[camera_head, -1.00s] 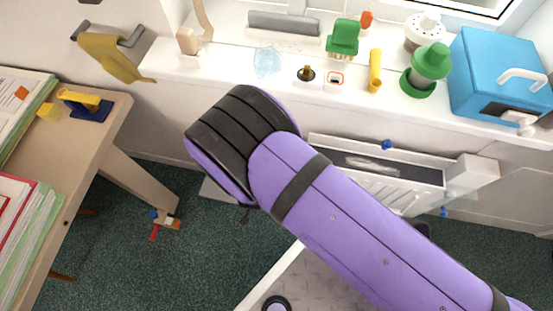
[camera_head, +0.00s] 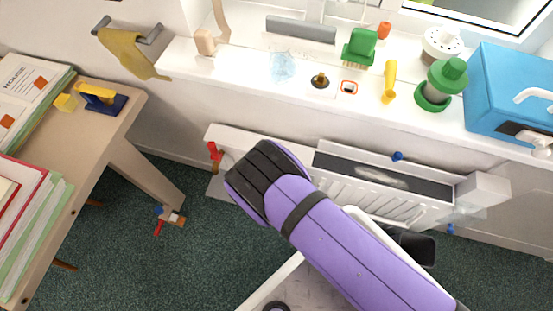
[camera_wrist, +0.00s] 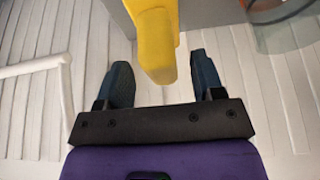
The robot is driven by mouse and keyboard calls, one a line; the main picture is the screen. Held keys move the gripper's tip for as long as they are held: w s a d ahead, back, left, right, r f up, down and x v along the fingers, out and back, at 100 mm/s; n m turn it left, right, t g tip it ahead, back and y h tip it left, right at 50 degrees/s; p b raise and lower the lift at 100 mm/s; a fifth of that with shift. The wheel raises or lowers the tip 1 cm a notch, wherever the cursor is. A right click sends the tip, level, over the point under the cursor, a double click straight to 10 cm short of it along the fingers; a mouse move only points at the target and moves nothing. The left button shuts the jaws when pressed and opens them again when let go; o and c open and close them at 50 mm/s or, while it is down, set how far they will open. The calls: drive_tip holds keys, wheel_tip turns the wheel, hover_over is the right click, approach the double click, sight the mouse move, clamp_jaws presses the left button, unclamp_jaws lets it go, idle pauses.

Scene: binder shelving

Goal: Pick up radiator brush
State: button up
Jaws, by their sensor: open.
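Two brush-like things stand on the white windowsill in the head view. One is a pale wooden block with a long upright handle (camera_head: 206,42) at the left. The other is a green block with tan bristles (camera_head: 359,46) near the middle. I cannot tell for sure which is the radiator brush. My gripper (camera_wrist: 159,62) is open in the wrist view, its dark fingers spread. The rounded end of a yellow thing (camera_wrist: 155,45) shows between and beyond the fingertips; contact cannot be judged. In the head view my gripper is hidden behind my purple arm.
A radiator (camera_head: 385,180) sits below the sill. The sill also holds a yellow tube-like thing (camera_head: 389,82), a green dispenser (camera_head: 440,85) and a blue box (camera_head: 510,90). A yellow cloth (camera_head: 130,55) hangs on the wall. A desk (camera_head: 125,115) with binders stands left.

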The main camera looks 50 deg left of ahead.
drive_tip(key=shift+x, duration=0.75)
drive_tip(key=shift+a, duration=0.1)
drive_tip(key=c, duration=1.1)
wheel_tip(320, 180, up, 28)
